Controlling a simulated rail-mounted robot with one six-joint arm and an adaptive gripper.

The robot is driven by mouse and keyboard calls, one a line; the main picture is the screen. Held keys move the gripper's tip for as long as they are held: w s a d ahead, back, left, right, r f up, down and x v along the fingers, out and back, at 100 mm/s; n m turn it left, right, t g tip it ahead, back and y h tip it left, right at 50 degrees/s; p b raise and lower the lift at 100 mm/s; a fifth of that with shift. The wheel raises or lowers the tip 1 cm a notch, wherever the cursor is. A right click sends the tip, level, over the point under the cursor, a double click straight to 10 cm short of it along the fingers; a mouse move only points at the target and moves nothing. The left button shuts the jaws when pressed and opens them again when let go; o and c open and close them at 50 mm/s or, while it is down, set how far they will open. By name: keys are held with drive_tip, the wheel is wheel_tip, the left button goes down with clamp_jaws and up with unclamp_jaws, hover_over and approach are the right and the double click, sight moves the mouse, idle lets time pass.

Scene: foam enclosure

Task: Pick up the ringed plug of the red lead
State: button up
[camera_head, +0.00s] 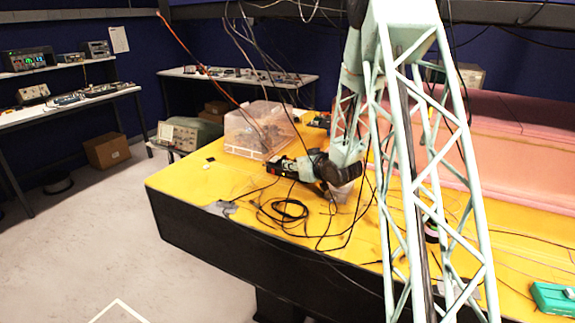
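My gripper (273,166), black with a red patch, is at the end of my pale green lattice arm. It points left, low above the yellow table (185,185). Its fingertips are too small and dark to show whether they are open or shut, or whether anything is between them. An orange-red cable (190,52) hangs from the upper beam down toward a clear plastic box, to the upper left of my gripper. I cannot tell whether it is the red lead. I cannot make out a ringed plug anywhere; my arm hides part of the table.
The clear plastic box (240,135) stands just behind my gripper. Loose black cables (290,208) lie coiled in front of it. Pink foam (510,130) covers the right side, and a green case (553,298) sits at the lower right. The table's left corner is mostly clear.

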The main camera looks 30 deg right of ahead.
drive_tip(key=shift+w, duration=0.1)
drive_tip(key=shift+b+x, duration=0.6)
drive_tip(key=shift+x, duration=1.95)
drive_tip(key=shift+c, duration=0.7)
clamp_jaws()
